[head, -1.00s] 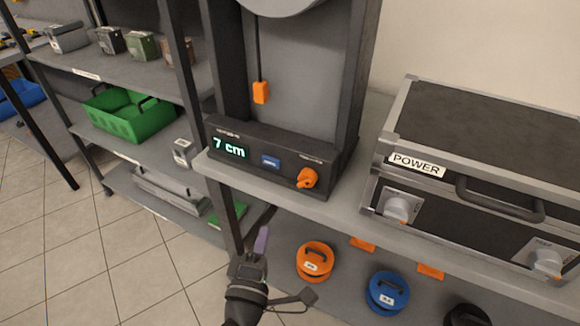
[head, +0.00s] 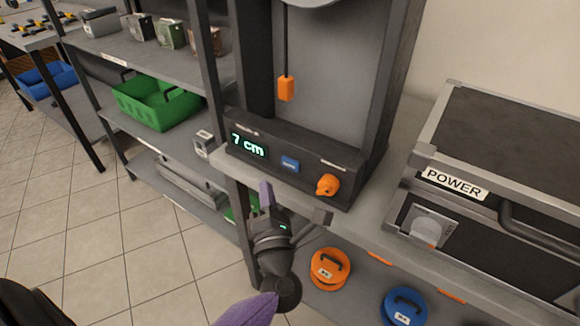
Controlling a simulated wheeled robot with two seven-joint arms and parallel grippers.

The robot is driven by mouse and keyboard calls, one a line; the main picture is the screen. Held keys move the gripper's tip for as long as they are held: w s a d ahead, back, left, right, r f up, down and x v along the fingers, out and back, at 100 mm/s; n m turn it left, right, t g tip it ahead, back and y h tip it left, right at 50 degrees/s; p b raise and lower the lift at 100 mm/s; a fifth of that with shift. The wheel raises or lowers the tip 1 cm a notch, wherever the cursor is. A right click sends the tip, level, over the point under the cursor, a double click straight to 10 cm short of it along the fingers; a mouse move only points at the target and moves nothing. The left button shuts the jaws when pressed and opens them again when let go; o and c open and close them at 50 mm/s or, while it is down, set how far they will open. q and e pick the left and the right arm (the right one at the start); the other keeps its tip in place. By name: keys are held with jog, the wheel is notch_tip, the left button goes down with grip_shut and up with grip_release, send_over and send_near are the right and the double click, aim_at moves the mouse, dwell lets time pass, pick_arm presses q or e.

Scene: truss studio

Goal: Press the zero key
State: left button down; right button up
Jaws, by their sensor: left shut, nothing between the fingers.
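The blue key (head: 290,164) sits on the sloped front of the dark machine's panel, between a lit display reading "7 cm" (head: 249,145) and an orange knob (head: 327,185). Its small label is too small to read. My left gripper (head: 266,192) is shut and empty. It is in front of the panel's lower left, near the bench edge, below and left of the blue key and apart from it in the picture. My right gripper is not clearly in view.
An orange pendant (head: 286,88) hangs above the panel. A case marked POWER (head: 455,184) stands to the right on the bench. Orange (head: 330,268) and blue (head: 405,306) round weights lie below. A green bin (head: 156,104) sits on the left shelf.

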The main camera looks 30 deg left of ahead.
aim_at(281, 158)
pick_arm(q)
jog(key=w, duration=0.2)
jog(key=w+b, duration=0.1)
jog(key=w, duration=0.1)
jog(key=shift+w+d, duration=0.2)
jog(key=shift+w, duration=0.05)
dwell(0.8)
dwell(0.7)
jog(key=shift+w, duration=0.1)
jog(key=shift+w, duration=0.3)
dwell(0.4)
